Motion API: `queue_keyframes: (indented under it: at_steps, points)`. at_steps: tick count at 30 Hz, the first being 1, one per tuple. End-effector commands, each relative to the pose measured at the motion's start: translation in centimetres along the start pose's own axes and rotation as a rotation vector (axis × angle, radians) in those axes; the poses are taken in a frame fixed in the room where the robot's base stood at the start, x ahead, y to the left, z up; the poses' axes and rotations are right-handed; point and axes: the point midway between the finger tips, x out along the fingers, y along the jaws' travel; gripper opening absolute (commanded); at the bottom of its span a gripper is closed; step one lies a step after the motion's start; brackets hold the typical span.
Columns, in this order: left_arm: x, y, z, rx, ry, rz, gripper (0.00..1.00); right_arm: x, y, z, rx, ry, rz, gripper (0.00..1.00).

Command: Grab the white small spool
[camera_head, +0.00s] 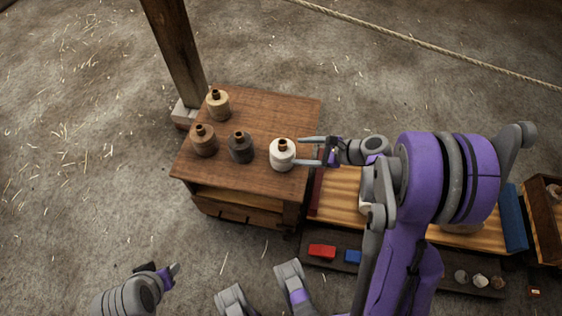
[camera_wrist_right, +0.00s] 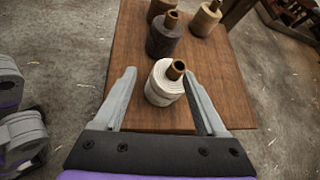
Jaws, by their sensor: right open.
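The white small spool (camera_head: 281,160) stands upright on the right part of a small wooden table (camera_head: 280,107), with a brown core on top. My right gripper (camera_head: 298,151) comes from the right and is open, its fingertips at the spool's near sides.
A dark grey spool (camera_head: 240,149), a brown spool (camera_head: 204,143) and a tan spool (camera_head: 218,106) stand left of the white one. A wooden post (camera_head: 178,45) rises behind the table. A red block (camera_head: 322,251) and a blue block (camera_head: 353,257) lie on a low shelf.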

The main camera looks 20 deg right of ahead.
Motion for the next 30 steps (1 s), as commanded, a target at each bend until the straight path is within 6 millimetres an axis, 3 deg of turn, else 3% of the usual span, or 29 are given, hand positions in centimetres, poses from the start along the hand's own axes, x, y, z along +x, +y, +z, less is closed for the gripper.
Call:
queue_keyframes:
  at_steps: [1,7,16,23,30]
  points:
    - [1.5,0.0,0.5,0.0,-0.006,0.0,0.5,0.6,-0.8,-2.3,0.083,-0.036,-0.024,0.74]
    - [2.9,0.0,0.9,0.0,-0.011,0.0,0.5,0.7,-2.4,-4.7,0.26,-0.135,-0.06,0.74]
    - [3.7,0.0,1.1,0.0,-0.013,0.0,0.5,4.9,-2.8,-4.1,0.278,-0.147,-0.058,0.74]
    - [4.0,0.0,1.2,0.0,-0.014,0.0,0.5,6.6,-3.0,-3.7,0.277,-0.146,-0.06,0.74]
    - [4.9,0.0,1.4,0.0,-0.017,0.0,0.5,10.1,-3.2,-2.8,0.275,-0.146,-0.06,0.74]
